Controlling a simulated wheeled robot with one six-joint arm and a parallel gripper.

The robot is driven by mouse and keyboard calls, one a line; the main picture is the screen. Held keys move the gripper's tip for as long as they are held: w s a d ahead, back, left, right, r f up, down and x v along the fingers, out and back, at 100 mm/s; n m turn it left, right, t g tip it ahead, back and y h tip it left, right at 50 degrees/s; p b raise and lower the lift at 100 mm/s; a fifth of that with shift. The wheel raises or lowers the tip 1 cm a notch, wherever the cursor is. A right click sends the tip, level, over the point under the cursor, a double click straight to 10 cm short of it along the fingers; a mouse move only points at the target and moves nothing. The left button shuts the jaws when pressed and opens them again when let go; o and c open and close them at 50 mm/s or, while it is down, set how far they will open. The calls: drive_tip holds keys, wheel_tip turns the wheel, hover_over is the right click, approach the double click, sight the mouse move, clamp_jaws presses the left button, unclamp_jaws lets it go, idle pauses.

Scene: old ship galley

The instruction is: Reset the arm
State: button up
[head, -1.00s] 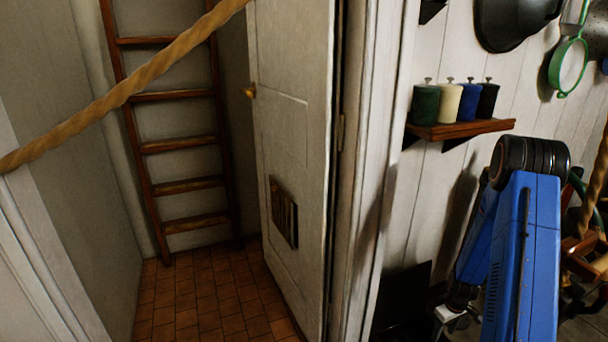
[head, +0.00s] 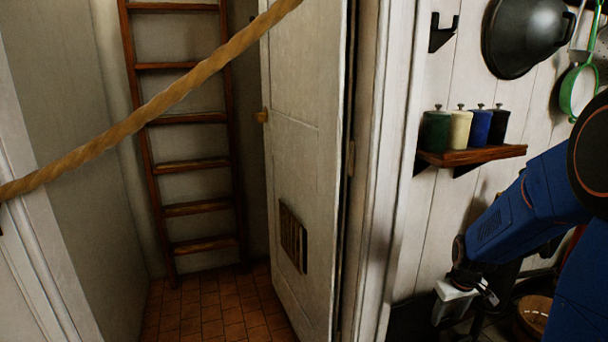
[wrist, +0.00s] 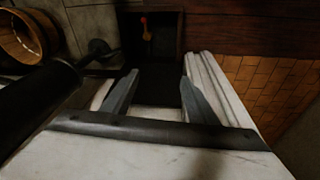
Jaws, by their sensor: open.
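My blue arm (head: 525,212) is at the right of the head view, bent, with its forearm running down and left. My gripper (head: 487,291) hangs at its lower end, low beside the white panelled wall; its fingers are small and partly in shadow there. In the wrist view my gripper (wrist: 159,77) shows two grey fingers spread apart, with nothing between them.
A half-open white door (head: 300,150) and a rope (head: 160,100) cross the left side, before a wooden ladder (head: 145,160). A shelf (head: 472,157) with several coloured canisters is above my gripper. A wooden tub (wrist: 22,38) is near it.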

drive_tip(key=s+a+r+m+t, duration=0.1)
drive_tip(key=s+a+r, duration=0.5)
drive_tip(key=s+r, duration=0.3)
drive_tip(key=s+a+r+m+t, duration=0.1)
drive_tip(key=s+a+r, duration=0.6)
drive_tip(key=s, duration=0.9)
wheel_tip(320, 180, up, 3)
drive_tip(key=shift+s+f+t+y, duration=0.1)
drive_tip(key=shift+s+t+y, duration=0.2)
